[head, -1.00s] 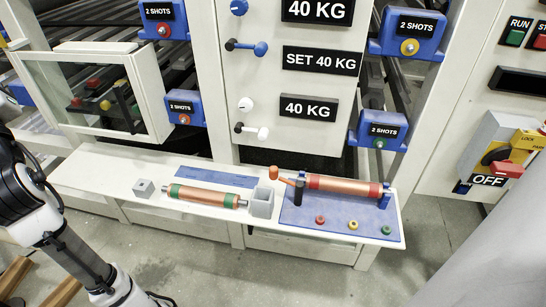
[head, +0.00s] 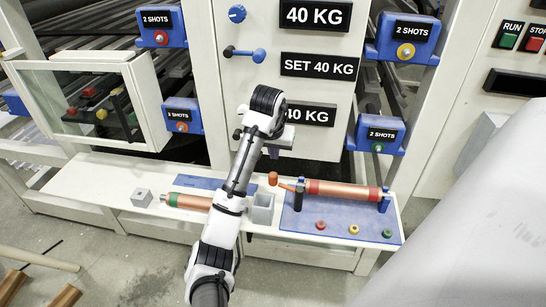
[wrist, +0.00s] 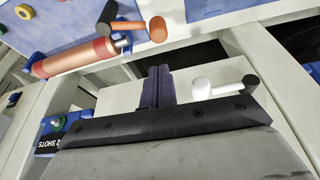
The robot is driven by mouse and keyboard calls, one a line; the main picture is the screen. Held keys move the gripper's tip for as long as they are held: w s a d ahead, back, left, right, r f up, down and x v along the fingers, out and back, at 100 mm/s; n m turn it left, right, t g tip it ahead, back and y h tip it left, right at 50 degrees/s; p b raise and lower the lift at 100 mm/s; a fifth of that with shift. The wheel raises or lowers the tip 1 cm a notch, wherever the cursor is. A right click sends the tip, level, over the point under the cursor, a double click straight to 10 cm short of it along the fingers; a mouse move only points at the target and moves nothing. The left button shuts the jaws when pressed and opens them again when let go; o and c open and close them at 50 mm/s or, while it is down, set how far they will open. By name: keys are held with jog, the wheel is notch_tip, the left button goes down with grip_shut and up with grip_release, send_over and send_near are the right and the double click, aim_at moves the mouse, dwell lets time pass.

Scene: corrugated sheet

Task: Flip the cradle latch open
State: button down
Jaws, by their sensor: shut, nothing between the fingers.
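The cradle latch (head: 287,183), an orange lever with a rounded orange end beside a black post, sits at the left end of the cradle on the blue mat (head: 308,222). A copper roller (head: 340,190) with red ends lies in the cradle. In the wrist view, the orange latch (wrist: 143,27) and its black post appear at the top, with the roller (wrist: 75,58) to their left. My gripper (wrist: 159,70) is shut and empty, its dark fingers apart from the latch. In the head view it is near the panel, above the bench, and its fingertips are hard to make out.
A white lever with a black end (wrist: 225,88) is close to my fingers' right in the wrist view. A grey box (head: 262,209) stands left of the mat. My arm partly hides a second roller (head: 188,201). Colored buttons (head: 353,229) line the mat's front.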

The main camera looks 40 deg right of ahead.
jog(key=p+x, duration=0.1)
jog(key=x, duration=0.7)
jog(key=shift+w+f, duration=0.1)
